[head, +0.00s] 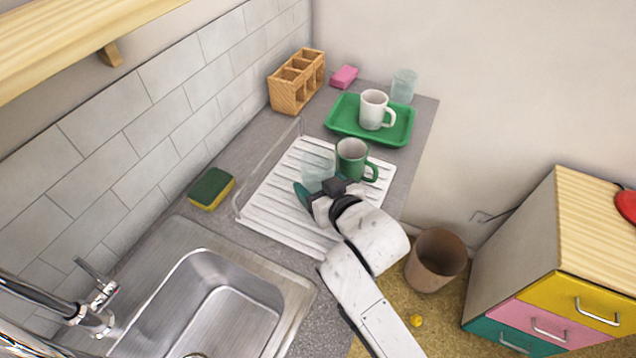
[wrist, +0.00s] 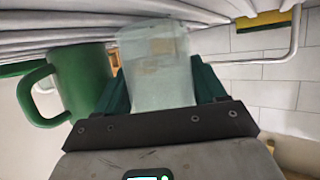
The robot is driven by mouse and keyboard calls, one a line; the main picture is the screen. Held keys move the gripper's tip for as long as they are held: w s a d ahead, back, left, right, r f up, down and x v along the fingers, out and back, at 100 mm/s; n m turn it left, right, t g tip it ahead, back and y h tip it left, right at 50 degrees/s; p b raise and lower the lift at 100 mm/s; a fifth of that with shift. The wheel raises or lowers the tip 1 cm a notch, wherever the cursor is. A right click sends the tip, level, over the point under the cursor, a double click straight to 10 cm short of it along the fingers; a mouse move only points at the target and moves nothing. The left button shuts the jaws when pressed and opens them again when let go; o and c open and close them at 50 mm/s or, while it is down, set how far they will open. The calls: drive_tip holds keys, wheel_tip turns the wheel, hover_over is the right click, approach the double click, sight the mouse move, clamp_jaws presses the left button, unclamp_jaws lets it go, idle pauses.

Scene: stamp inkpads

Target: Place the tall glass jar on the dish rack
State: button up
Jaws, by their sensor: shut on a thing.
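The tall glass jar (head: 316,167) is pale and see-through, and it appears upright over the white slatted dish rack (head: 268,211). In the wrist view the jar (wrist: 158,75) is between the two green fingers of my gripper (wrist: 160,88), which is shut on it. In the head view my gripper (head: 319,188) is at the near side of the jar and partly hides its lower part. The rack's slats (wrist: 55,28) are close to one end of the jar in the wrist view. I cannot tell whether the jar touches them.
A green mug (head: 351,155) stands right beside the jar, and also shows in the wrist view (wrist: 80,80). A green tray (head: 343,127) with a white mug (head: 373,108), another glass (head: 404,85) and a wooden caddy (head: 292,91) are behind. A sponge (head: 211,188) and sink (head: 215,300) are left.

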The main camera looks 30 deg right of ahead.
drive_tip(key=shift+s+f, duration=0.15)
drive_tip(key=shift+f, duration=0.55)
drive_tip(key=o, duration=1.4)
drive_tip(key=shift+f+b, duration=0.2)
drive_tip(key=shift+b, duration=0.1)
drive_tip(key=shift+r, duration=0.3)
drive_tip(key=r+v, duration=0.1)
drive_tip(key=v, duration=1.1)
drive_tip(key=shift+r, duration=0.2)
